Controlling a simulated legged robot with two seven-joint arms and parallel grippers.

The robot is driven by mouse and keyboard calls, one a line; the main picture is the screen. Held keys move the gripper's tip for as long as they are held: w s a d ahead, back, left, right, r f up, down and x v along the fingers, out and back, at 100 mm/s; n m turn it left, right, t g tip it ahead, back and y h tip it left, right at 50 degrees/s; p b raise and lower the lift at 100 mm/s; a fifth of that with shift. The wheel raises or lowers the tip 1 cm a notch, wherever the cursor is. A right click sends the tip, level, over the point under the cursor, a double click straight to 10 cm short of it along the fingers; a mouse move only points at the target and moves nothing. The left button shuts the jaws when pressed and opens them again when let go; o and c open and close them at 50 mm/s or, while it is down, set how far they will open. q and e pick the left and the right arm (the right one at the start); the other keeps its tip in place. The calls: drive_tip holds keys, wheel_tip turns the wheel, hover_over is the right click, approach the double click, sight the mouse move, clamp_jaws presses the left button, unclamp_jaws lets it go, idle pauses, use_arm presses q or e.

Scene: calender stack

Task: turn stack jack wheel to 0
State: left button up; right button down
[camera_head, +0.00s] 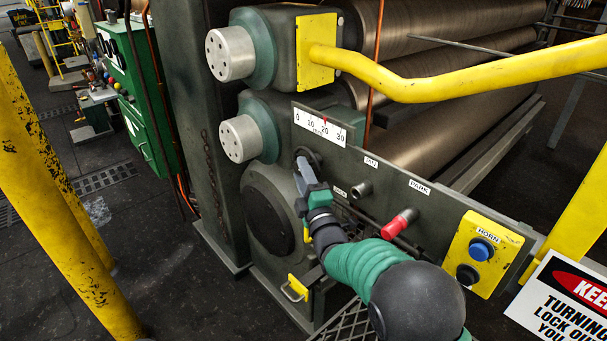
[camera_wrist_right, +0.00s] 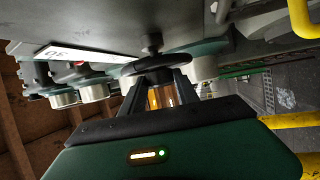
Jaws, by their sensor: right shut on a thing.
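The stack jack wheel (camera_head: 309,158) is a dark handwheel on the machine's front panel, below the white scale plate (camera_head: 320,127). The scale is marked 0, 10, 20, 30, and a small red mark sits near the 20. My right gripper (camera_head: 305,182) is shut on the wheel's rim and hides part of it. In the right wrist view the dark wheel rim (camera_wrist_right: 158,64) lies across the fingertips of the right gripper (camera_wrist_right: 160,78), with its hub behind. My left gripper is in neither view.
A red-tipped PARK knob (camera_head: 399,223) and a yellow HORN box (camera_head: 482,253) are right of the wheel. A yellow rail (camera_head: 440,82) crosses above. Large rollers (camera_head: 445,110) lie behind the panel. Yellow posts (camera_head: 50,200) stand at left, with open floor between.

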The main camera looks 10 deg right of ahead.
drive_tip(key=shift+s+a+f, duration=0.1)
drive_tip(key=shift+a+f, duration=0.05)
drive_tip(key=shift+a, duration=0.25)
idle(0.5)
drive_tip(key=c, duration=1.3)
unclamp_jaws()
drive_tip(key=shift+c, duration=0.2)
drive_tip(key=o, duration=0.4)
drive_tip(key=shift+a, duration=0.15)
drive_tip(key=shift+s+d, duration=0.15)
drive_tip(key=shift+d, duration=0.1)
drive_tip(key=v, duration=1.6)
drive_tip(key=shift+s+a+f, duration=0.1)
drive_tip(key=shift+a+f, duration=0.05)
